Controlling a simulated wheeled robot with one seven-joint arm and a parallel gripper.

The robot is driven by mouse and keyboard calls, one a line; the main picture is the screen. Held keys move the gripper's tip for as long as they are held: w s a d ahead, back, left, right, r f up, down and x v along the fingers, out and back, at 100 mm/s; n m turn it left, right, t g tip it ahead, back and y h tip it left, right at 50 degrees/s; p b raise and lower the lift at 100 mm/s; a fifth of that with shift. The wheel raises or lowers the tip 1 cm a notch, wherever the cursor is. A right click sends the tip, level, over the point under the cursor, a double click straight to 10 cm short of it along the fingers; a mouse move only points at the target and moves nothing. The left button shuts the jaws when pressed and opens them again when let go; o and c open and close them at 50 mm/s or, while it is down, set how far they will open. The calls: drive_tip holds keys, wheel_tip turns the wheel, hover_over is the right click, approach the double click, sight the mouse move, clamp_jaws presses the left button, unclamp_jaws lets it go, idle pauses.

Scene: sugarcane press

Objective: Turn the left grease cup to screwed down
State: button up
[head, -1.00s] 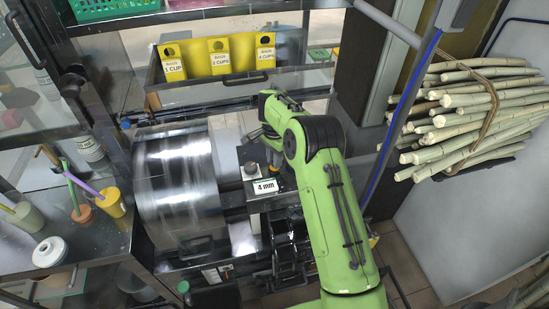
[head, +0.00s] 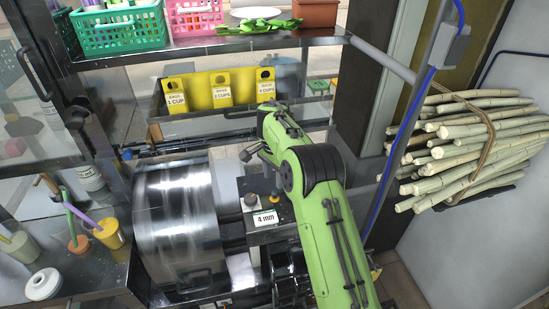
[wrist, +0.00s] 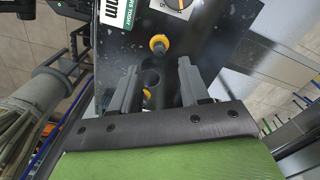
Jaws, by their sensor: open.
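In the wrist view my gripper (wrist: 158,66) is open, with its two dark fingers pointing at the dark top of the press housing (wrist: 120,62). An orange-yellow grease cup (wrist: 157,44) stands just beyond the fingertips, roughly between them, apart from both. A second orange-yellow piece (wrist: 147,93) shows lower between the fingers, partly hidden. I cannot tell which is the left cup. In the head view an orange knob (head: 275,196) shows on the housing beside my arm; my fingers are not clearly visible there.
A dial (wrist: 180,5) and a label (wrist: 115,10) lie near the cup. A 4 mm sign (head: 264,218) and the shiny drum (head: 177,220) are left of my arm. Yellow cup holders (head: 220,90) stand behind. Sugarcane bundles (head: 470,145) are at right.

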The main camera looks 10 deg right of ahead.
sight(275, 193)
wheel_tip(275, 193, up, 10)
drive_tip(key=p, duration=0.2)
drive_tip(key=shift+f, duration=0.15)
drive_tip(key=s+d+r+n+t+b, duration=0.1)
drive_tip(key=s+d+r+n+t, duration=0.15)
drive_tip(key=s+r+n, duration=0.75)
drive_tip(key=s+a+f+n+t+b, duration=0.1)
drive_tip(key=s+f, duration=0.1)
drive_tip(key=s, duration=1.1)
drive_tip(key=s+a+f+n+t, duration=0.1)
drive_tip(key=s+f+t, duration=0.1)
drive_tip(key=s, duration=1.1)
drive_tip(key=shift+s+a+f+b, duration=0.3)
drive_tip(key=shift+f+b, duration=0.1)
drive_tip(key=shift+f, duration=0.25)
